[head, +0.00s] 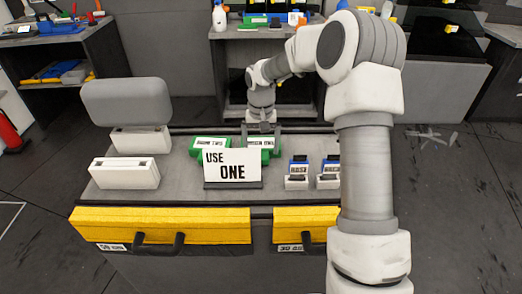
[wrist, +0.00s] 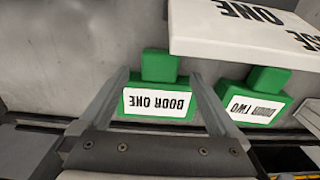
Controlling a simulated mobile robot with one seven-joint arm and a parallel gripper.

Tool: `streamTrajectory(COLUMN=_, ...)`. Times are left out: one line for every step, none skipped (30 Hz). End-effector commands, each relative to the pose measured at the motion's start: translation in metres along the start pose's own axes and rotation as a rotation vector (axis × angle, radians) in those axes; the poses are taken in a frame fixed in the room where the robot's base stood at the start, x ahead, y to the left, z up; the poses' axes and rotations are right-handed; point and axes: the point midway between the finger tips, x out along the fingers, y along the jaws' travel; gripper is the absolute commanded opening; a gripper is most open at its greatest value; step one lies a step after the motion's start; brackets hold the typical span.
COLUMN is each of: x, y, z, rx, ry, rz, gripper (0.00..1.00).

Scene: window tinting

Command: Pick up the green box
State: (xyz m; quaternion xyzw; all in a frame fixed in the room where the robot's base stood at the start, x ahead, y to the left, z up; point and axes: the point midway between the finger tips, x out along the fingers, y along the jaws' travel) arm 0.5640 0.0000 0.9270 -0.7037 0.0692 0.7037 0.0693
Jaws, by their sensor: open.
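A green box (wrist: 160,66) with a white label reading "BOOR ONE" or "DOOR ONE" is between my fingers in the wrist view. It also shows in the head view (head: 262,142), partly behind the sign. My gripper (wrist: 160,76) is open, with one finger on each side of this box. I cannot tell whether the fingers touch it. In the head view my gripper (head: 262,132) points down over the bench. A second green box (wrist: 262,82), labelled "DOOR TWO", lies beside it, on the left in the head view (head: 208,143).
A white "USE ONE" sign (head: 232,165) stands in front of the green boxes. Small blue-and-white items (head: 298,172) stand to its right. A white box (head: 124,174) and a grey rounded object (head: 128,101) are at left. Yellow drawers (head: 160,225) line the front.

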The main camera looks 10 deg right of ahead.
Motion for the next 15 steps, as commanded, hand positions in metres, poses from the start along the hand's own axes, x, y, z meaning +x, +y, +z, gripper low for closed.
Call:
streamTrajectory(x=0.011, y=0.001, z=0.000, rx=0.001, ry=-0.004, rz=0.000, gripper=0.97)
streamTrajectory(x=0.015, y=0.001, z=0.000, rx=0.001, ry=-0.003, rz=0.000, gripper=0.97)
streamTrajectory(x=0.019, y=0.001, z=0.001, rx=0.001, ry=-0.003, rz=0.000, gripper=0.97)
streamTrajectory(x=0.022, y=0.001, z=0.001, rx=0.000, ry=-0.003, rz=-0.001, gripper=0.97)
streamTrajectory(x=0.024, y=0.000, z=0.001, rx=0.000, ry=-0.002, rz=-0.001, gripper=0.97)
streamTrajectory(x=0.025, y=0.000, z=0.000, rx=0.000, ry=-0.001, rz=-0.001, gripper=0.97)
streamTrajectory(x=0.025, y=0.000, z=0.000, rx=0.000, ry=0.000, rz=-0.001, gripper=0.97)
streamTrajectory(x=0.024, y=0.000, z=0.000, rx=0.000, ry=0.000, rz=-0.001, gripper=0.97)
streamTrajectory(x=0.024, y=0.000, z=0.000, rx=0.000, ry=0.000, rz=-0.001, gripper=0.97)
streamTrajectory(x=0.024, y=0.000, z=0.000, rx=0.000, ry=0.000, rz=-0.001, gripper=0.97)
streamTrajectory(x=0.024, y=0.000, z=0.000, rx=0.000, ry=0.000, rz=-0.001, gripper=0.97)
streamTrajectory(x=0.024, y=0.000, z=0.000, rx=0.000, ry=0.000, rz=-0.001, gripper=0.92)
streamTrajectory(x=0.024, y=0.000, z=0.000, rx=0.000, ry=0.000, rz=-0.001, gripper=0.87)
streamTrajectory(x=0.024, y=0.000, z=0.000, rx=0.000, ry=0.000, rz=-0.001, gripper=0.81)
streamTrajectory(x=0.024, y=0.000, z=0.000, rx=0.000, ry=0.000, rz=-0.001, gripper=0.74)
